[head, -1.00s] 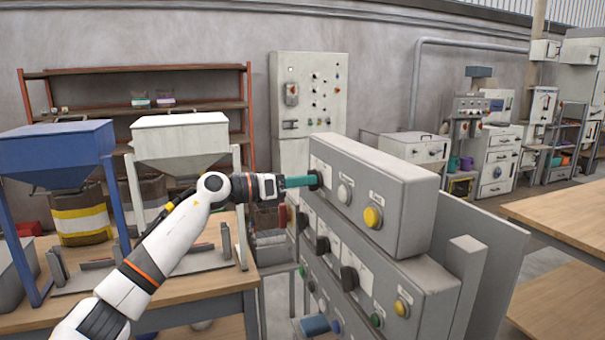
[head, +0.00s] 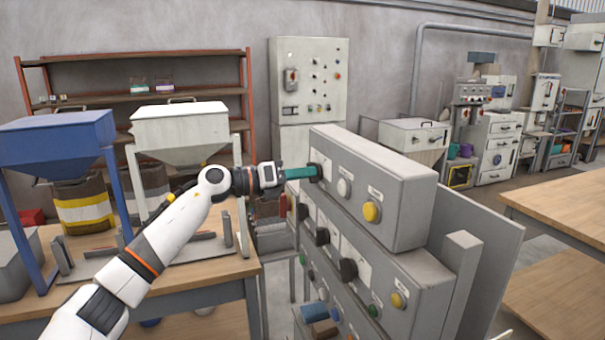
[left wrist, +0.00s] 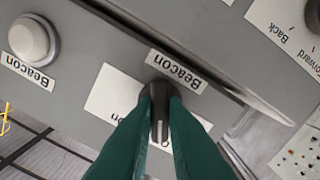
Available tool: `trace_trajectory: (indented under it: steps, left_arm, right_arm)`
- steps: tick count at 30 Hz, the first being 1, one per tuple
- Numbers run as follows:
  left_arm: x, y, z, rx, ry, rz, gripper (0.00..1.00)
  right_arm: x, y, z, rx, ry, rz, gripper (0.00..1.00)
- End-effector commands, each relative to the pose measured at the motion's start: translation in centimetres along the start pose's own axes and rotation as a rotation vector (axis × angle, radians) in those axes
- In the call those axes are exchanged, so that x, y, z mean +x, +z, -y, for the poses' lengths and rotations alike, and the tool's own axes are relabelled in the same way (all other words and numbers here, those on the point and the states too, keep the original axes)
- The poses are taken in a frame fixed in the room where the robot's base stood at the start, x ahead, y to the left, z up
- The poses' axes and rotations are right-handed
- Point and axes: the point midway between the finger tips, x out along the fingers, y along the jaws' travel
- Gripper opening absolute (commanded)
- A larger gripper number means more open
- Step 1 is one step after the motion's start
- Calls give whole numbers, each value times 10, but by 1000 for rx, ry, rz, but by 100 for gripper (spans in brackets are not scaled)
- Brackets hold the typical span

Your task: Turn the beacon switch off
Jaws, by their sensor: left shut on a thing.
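The beacon switch is a dark rotary knob (left wrist: 160,92) on the upper grey panel box (head: 400,205), at its left end in the head view. In the left wrist view it sits under an upside-down "Beacon" label (left wrist: 177,71), with an "on" label (left wrist: 118,115) to its left. A white mark on the knob points down in that picture, between my fingers. My left gripper (head: 300,172) has its teal fingers shut on the knob, one on each side. Part of the plate is hidden by the fingers. My right gripper is not seen.
A round white beacon button (left wrist: 30,40) is beside the switch. A yellow button (head: 371,211) is farther right on the box. Lower panels carry more knobs and buttons.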

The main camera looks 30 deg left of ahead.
Motion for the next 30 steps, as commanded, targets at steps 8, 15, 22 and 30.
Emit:
trace_trajectory:
  steps: [8, 15, 22, 30]
  left_arm:
    - [0, 0, 0, -2, 0, -1, 34]
    - [-3, 1, 1, -1, -1, -1, 34]
    - [-39, 5, 5, 1, -5, 0, 34]
    - [-94, 5, 4, 0, -5, 0, 34]
  right_arm:
    - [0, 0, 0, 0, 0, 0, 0]
    - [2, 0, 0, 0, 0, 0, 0]
    - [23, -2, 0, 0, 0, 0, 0]
    - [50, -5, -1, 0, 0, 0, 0]
